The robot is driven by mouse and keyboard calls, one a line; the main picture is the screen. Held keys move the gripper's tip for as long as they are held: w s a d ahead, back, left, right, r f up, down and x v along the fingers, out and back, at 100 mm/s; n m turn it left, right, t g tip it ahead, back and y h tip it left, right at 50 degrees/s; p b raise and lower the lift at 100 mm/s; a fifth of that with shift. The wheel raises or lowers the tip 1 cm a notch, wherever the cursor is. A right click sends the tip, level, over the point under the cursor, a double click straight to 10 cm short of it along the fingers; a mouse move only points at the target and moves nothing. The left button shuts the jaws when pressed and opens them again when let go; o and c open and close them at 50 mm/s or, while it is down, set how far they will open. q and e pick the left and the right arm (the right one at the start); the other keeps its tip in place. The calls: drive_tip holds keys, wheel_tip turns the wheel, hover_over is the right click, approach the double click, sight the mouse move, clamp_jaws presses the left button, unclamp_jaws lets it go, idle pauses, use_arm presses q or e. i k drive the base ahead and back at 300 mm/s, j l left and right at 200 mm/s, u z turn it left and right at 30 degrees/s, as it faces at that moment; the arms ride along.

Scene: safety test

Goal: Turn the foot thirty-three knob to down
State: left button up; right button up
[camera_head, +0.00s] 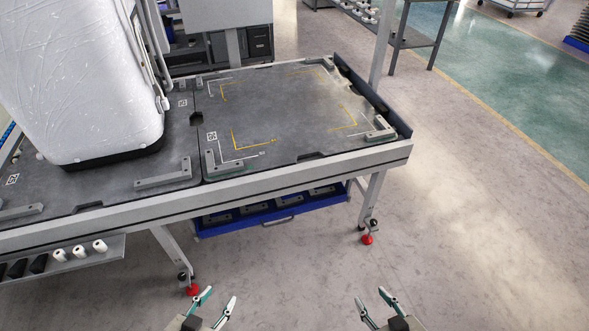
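Two red foot knobs show at the bottoms of the workbench legs. One red knob (192,290) is on the left leg and one red knob (367,239) is on the right leg. I cannot read any number on them or tell which is thirty-three, or how either is set. My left gripper (221,297) is open and empty at the bottom edge, appearing just right of the left knob in the picture. My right gripper (370,295) is open and empty, appearing below the right knob in the picture. Neither visibly touches anything.
The workbench (300,165) spans the left and middle, with a large white wrapped item (85,70) on it. A blue drawer (270,224) and a shelf with white rolls (60,266) hang below. The floor in front and to the right is clear.

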sight(182, 277)
drive_tip(key=k+l+u, duration=0.1)
drive_tip(key=l, duration=0.2)
drive_tip(key=j+z, duration=0.25)
drive_tip(key=j, duration=0.55)
drive_tip(key=k+j+z, duration=0.2)
drive_tip(key=j, duration=0.55)
drive_tip(key=i+j+u, duration=0.1)
drive_tip(key=u, duration=0.9)
drive_tip(key=i+l+u, duration=0.1)
drive_tip(key=l+u, duration=0.45)
drive_tip(key=u, duration=0.15)
drive_tip(key=l+u, duration=0.4)
drive_tip(key=i+j, duration=0.05)
